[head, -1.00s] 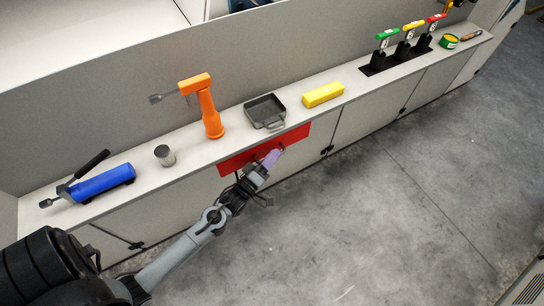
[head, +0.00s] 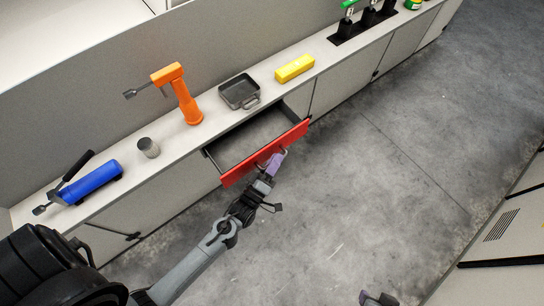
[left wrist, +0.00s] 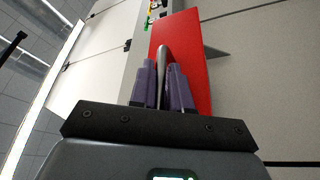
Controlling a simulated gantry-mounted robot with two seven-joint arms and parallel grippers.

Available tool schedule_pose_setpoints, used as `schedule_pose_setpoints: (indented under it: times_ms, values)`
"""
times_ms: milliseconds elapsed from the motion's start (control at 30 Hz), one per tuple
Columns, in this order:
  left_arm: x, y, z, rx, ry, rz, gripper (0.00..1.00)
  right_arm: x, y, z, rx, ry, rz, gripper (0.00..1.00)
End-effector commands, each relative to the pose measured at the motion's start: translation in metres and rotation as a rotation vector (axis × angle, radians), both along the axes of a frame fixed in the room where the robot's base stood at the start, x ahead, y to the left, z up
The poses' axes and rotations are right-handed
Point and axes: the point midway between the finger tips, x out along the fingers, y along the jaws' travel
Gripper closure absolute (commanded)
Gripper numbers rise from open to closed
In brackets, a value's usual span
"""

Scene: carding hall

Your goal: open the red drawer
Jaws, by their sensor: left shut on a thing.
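The red drawer (head: 240,172) stands pulled out from the grey counter, and its empty-looking inside shows behind the red front. The red front also shows in the left wrist view (left wrist: 188,45). My left gripper (head: 273,164) is at the outer side of the front, its purple fingers shut on the drawer handle. In the left wrist view the grey handle bar (left wrist: 162,62) runs between the two fingers (left wrist: 162,85). Part of my right gripper (head: 376,298) shows at the bottom edge of the head view, away from the drawer; its jaws are not clear.
On the counter top stand a blue cylinder tool (head: 94,178), a grey cup (head: 148,148), an orange arm-like tool (head: 190,105), a dark pan (head: 240,92) and a yellow block (head: 295,68). The concrete floor (head: 370,190) before the drawer is clear.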

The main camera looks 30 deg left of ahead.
Motion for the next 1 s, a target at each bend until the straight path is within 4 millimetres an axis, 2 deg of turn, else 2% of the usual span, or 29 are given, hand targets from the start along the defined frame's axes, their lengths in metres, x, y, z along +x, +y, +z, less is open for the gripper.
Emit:
schedule_pose_setpoints:
  times_ms: [33,67,100,400,567,1000]
  values:
    - [0.0,0.0,0.0,0.0,-0.001,-0.001,1.0,0.0,0.0,0.0,0.0,0.0,0.0,0.57]
    - [0.0,0.0,0.0,0.0,-0.001,-0.001,0.82,0.0,0.0,0.0,0.0,0.0,0.0,0.57]
    - [0.0,0.0,0.0,0.0,0.0,0.0,0.77,0.0,0.0,0.0,0.0,0.001,0.0,0.57]
    - [-0.001,0.001,0.0,0.0,0.0,0.0,0.77,0.0,0.0,0.0,0.0,0.001,0.0,0.57]
    - [-0.011,0.0,-0.003,0.0,0.002,0.0,0.77,0.0,0.0,0.001,0.0,0.001,0.0,0.57]
    - [-0.08,-0.001,-0.017,0.0,0.003,0.001,0.77,0.0,0.0,0.008,-0.001,0.002,0.001,0.57]
